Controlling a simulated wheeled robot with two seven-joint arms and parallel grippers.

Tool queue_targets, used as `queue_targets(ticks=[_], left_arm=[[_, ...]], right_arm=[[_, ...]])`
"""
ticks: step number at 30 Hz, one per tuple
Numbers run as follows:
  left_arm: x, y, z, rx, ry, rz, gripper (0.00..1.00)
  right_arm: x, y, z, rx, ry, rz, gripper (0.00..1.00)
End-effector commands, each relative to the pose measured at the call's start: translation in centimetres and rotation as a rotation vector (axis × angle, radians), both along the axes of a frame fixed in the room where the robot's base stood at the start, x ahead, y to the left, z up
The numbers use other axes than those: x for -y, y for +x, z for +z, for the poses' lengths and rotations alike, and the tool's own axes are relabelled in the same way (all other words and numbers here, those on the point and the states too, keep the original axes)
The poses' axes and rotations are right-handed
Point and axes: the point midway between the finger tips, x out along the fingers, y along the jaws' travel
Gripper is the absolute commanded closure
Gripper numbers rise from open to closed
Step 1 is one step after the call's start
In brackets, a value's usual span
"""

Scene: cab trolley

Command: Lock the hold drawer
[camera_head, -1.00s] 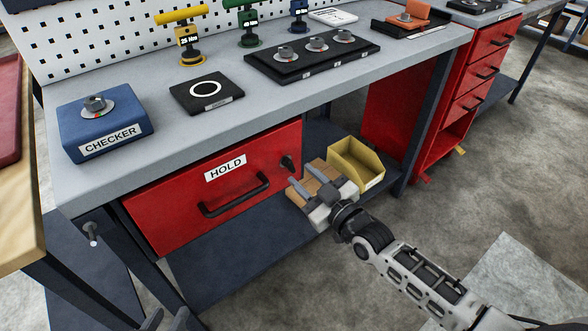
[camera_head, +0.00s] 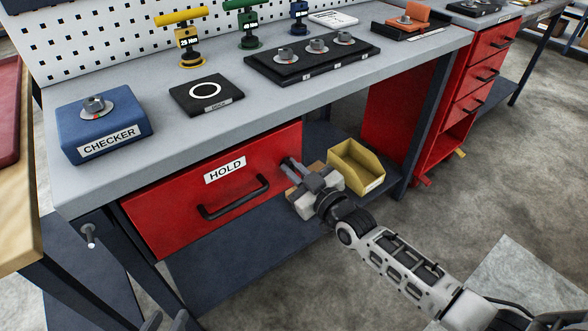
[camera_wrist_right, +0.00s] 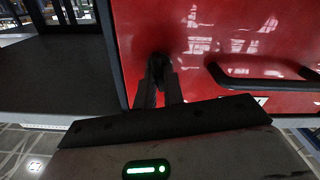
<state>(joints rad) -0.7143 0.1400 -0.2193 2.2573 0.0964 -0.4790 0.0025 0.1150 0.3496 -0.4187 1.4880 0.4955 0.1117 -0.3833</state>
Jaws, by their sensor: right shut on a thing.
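The red hold drawer (camera_head: 165,215) is under the grey bench top, with a HOLD label and a black bar handle (camera_head: 235,198). Its front looks flush with the bench. My right gripper (camera_head: 287,168) is shut on the dark lock knob at the drawer's upper right, which its fingers mostly hide. In the right wrist view, the black lock knob (camera_wrist_right: 157,68) sits between the finger ends of the right gripper (camera_wrist_right: 159,88), against the red front. My left gripper (camera_head: 166,321) is at the bottom edge, fingers apart and empty, partly out of frame.
A yellow bin (camera_head: 355,167) stands on the lower shelf just right of my right gripper. A blue checker block (camera_head: 105,135), a black pad (camera_head: 188,98) and a black tray (camera_head: 270,70) sit on the bench top. Floor in front is clear.

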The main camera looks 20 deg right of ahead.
Motion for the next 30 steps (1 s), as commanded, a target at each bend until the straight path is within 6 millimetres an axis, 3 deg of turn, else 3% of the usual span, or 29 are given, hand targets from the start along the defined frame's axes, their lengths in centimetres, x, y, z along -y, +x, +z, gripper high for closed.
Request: queue_targets(ticks=[9, 18, 19, 21, 30], left_arm=[[-0.03, -0.2, 0.06, -0.015, 0.001, -0.001, 0.68], [-0.07, -0.23, -0.18, -0.019, 0.003, 0.0, 0.68], [-0.08, -0.21, -0.17, -0.018, 0.002, 0.0, 0.68], [-0.08, -0.17, -0.11, -0.016, 0.002, 0.001, 0.68], [-0.1, 0.03, 0.32, -0.007, 0.001, 0.002, 0.68]], right_arm=[[0.09, 0.03, 0.07, -0.089, 0.244, 0.001, 1.0], [0.09, 0.03, 0.02, -0.094, 0.261, 0.0, 1.0], [0.09, 0.03, 0.03, -0.093, 0.26, 0.0, 0.82], [0.09, 0.03, 0.02, -0.093, 0.26, 0.0, 0.68], [0.16, -0.14, 0.0, -0.093, 0.257, 0.0, 0.68]])
